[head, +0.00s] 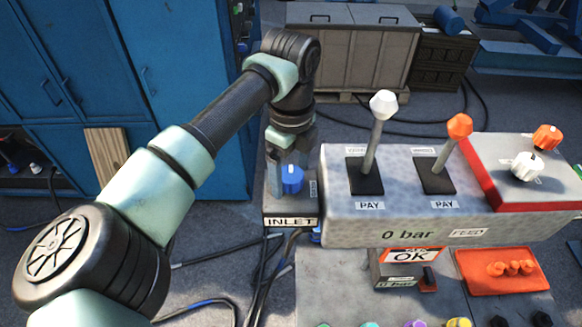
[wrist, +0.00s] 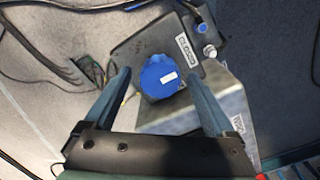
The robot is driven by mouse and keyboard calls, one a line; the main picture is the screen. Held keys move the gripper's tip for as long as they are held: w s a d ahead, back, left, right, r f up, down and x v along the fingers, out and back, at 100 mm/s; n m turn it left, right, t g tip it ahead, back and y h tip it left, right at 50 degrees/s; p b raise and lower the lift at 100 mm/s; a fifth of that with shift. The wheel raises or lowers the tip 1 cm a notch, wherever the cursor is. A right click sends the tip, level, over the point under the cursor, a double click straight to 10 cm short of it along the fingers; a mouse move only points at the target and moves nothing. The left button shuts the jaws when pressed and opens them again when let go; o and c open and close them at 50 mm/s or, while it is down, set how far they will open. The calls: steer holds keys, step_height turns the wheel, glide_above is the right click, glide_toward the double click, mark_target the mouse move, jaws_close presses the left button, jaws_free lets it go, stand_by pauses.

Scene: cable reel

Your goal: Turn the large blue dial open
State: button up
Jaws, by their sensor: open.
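The large blue dial (head: 292,179) sits on the box labelled INLET (head: 291,222), left of the lever panel. In the wrist view the dial (wrist: 160,77) has a small white label on its face and sits between and beyond my fingers. A label on the box reads CLOSED in part, seen at an angle. My gripper (wrist: 162,88) is open, with one finger on each side of the dial and gaps between. In the head view my gripper (head: 284,172) is over the box beside the dial, partly hidden by my wrist.
The grey panel (head: 400,215) with two PAY levers, white (head: 383,104) and orange (head: 459,125), stands right of the dial. A red-edged box (head: 530,175) is farther right. Blue cabinets (head: 190,80) stand behind my arm. Cables lie on the floor.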

steer(key=c, duration=1.4)
steer(key=shift+m, duration=0.3)
steer(key=m+b, duration=0.1)
steer(key=m, duration=0.2)
steer(key=shift+m+b, duration=0.4)
steer(key=m+b, duration=0.1)
steer(key=m, duration=0.3)
steer(key=shift+m, duration=0.3)
steer(key=m+b, duration=0.1)
steer(key=m, duration=0.3)
steer(key=shift+r+m+b, duration=0.1)
steer(key=shift+m+b, duration=0.4)
steer(key=shift+m, duration=2)
